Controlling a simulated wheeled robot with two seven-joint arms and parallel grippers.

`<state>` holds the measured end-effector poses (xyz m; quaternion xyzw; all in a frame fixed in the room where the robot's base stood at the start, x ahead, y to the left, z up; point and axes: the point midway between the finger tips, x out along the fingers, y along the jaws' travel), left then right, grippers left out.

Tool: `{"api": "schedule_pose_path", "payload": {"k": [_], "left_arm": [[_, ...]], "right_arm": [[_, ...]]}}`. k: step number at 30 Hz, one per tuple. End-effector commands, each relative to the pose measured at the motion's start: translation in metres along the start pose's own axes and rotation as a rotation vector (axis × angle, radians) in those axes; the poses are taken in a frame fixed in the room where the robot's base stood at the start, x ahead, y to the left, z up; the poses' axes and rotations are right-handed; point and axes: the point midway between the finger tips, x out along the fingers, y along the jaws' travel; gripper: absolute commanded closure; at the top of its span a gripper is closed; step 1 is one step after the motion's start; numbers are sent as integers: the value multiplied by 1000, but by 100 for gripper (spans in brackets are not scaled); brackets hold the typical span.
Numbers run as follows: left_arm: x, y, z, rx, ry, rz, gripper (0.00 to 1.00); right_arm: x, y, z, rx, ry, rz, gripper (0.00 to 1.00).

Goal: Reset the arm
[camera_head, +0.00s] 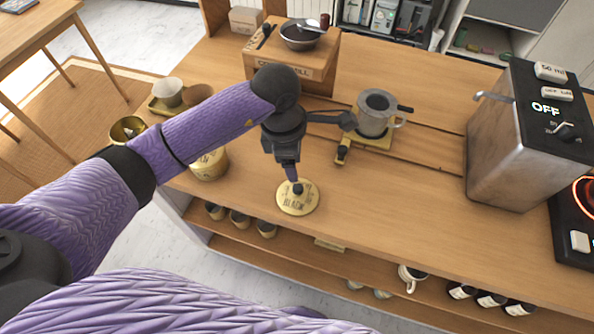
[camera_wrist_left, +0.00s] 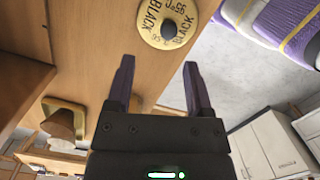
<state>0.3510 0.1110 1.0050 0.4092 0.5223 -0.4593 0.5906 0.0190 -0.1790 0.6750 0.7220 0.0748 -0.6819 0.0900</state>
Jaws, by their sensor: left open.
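My left arm comes in from the left in the head view and reaches over the counter. Its gripper (camera_head: 291,172) hangs above the round gold lid (camera_head: 297,206), which bears the word BLACK and a dark knob. In the left wrist view the two dark fingers (camera_wrist_left: 157,70) are spread apart with nothing between them. The lid (camera_wrist_left: 152,30) shows past the fingertips there, apart from them. The lid lies on the wooden counter (camera_head: 400,215). My right gripper is not in view.
A gold canister (camera_head: 210,166) stands left of the lid. A metal pitcher (camera_head: 377,115) sits on a gold stand behind. A wooden box (camera_head: 285,62) with a bowl is at the back, a steel machine (camera_head: 510,150) at the right. The counter's middle right is clear.

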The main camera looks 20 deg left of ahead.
Motion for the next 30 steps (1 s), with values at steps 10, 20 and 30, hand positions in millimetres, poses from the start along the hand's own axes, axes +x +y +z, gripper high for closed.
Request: {"api": "schedule_pose_path", "payload": {"k": [10,20,30], "left_arm": [[-43,0,0,-1,-1,0,33],[-43,0,0,-1,-1,-1,33],[-133,-82,162,-424,-1339,-496,33]], "right_arm": [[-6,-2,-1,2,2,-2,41],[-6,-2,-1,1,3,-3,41],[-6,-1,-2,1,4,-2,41]]}}
